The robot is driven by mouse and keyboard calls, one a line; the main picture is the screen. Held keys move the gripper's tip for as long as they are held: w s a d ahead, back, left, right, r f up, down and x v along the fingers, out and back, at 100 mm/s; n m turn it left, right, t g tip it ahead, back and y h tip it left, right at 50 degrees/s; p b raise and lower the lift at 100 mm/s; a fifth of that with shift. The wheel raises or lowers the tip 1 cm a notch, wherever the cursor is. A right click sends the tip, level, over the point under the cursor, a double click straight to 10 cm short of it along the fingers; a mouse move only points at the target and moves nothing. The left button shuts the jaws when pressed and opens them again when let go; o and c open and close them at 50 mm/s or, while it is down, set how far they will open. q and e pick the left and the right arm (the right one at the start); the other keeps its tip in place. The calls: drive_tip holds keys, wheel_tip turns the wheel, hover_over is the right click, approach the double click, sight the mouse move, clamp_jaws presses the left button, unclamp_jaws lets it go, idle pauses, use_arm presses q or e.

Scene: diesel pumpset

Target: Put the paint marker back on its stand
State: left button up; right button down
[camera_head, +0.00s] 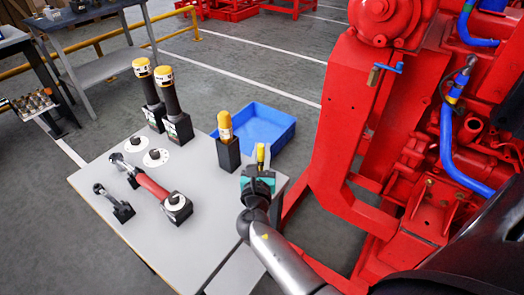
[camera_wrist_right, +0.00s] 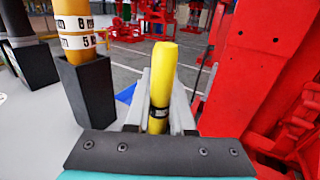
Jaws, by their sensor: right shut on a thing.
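The paint marker is a slim yellow stick with a dark band near its lower end. In the right wrist view the paint marker (camera_wrist_right: 163,75) stands upright between the fingers of my right gripper (camera_wrist_right: 160,108), which is shut on it. In the head view the marker (camera_head: 261,153) shows above my right gripper (camera_head: 258,168), over the table's right corner. I cannot tell for sure which holder is the marker's stand. A square black holder (camera_head: 228,154) just left of the gripper contains a thicker yellow-orange tool (camera_head: 225,127). My left gripper is not in view.
The grey table (camera_head: 150,236) bears two tall yellow-topped tools (camera_head: 171,101) at the back, a red-handled tool (camera_head: 150,184) and a small black tool (camera_head: 115,203). A blue bin (camera_head: 262,128) lies beyond the table. A red engine frame (camera_head: 345,130) stands close on the right.

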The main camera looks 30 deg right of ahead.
drive_tip(key=shift+f+b, duration=0.5)
drive_tip(key=shift+f, duration=0.15)
drive_tip(key=c, duration=0.7)
unclamp_jaws()
drive_tip(key=p+v, duration=0.1)
drive_tip(key=v, duration=1.4)
drive_tip(key=shift+s, duration=0.1)
